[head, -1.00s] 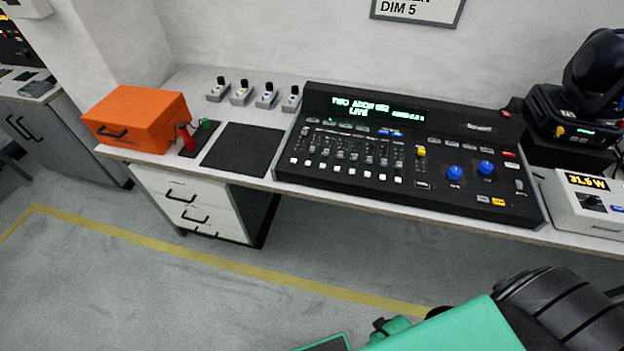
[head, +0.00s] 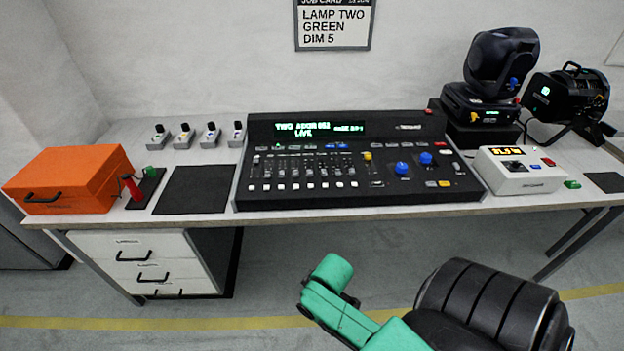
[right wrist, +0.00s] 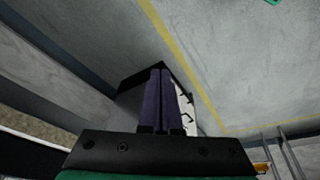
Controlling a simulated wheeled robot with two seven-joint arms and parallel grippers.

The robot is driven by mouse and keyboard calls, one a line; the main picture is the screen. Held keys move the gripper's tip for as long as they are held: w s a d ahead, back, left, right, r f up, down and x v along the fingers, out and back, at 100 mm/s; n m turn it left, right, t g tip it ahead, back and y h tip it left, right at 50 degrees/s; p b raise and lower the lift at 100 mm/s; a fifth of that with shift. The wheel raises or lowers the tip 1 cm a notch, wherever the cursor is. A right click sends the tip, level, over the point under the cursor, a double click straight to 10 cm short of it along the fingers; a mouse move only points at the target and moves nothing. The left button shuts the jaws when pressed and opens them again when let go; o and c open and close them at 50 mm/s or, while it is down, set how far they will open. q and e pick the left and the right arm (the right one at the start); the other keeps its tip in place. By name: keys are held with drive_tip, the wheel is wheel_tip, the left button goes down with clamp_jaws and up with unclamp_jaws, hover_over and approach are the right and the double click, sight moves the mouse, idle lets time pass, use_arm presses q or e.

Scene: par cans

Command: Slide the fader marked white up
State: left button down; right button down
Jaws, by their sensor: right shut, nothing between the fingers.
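The black lighting console (head: 350,192) stands on the table in the head view, with a lit green display (head: 320,129). A bank of several small faders (head: 305,165) lies on its left half, with a row of white buttons (head: 310,186) below. The fader labels are too small to read, so I cannot tell which is marked white. My right gripper (right wrist: 160,75) shows in the right wrist view with its two dark fingers together and nothing between them. It is away from the console, over the floor and drawer side. My left gripper is not in view.
An orange case (head: 70,180), a black mat (head: 195,188) and several small switch boxes (head: 183,136) are left of the console. A moving-head lamp (head: 500,65), a black lamp (head: 570,95) and a white meter box (head: 521,170) are on the right. Drawers (head: 150,262) stand below the table.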

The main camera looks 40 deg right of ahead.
drive_tip(key=w+r+n+t, duration=0.1)
drive_tip(key=w+r+n, duration=0.25)
drive_tip(key=r, duration=0.25)
drive_tip(key=n+t, duration=0.3)
approach(310, 173)
drive_tip(key=x, duration=0.4)
drive_tip(key=s+a+x, duration=0.1)
drive_tip(key=x, duration=0.2)
drive_tip(key=shift+f+b, duration=0.35)
drive_tip(key=shift+r, duration=0.15)
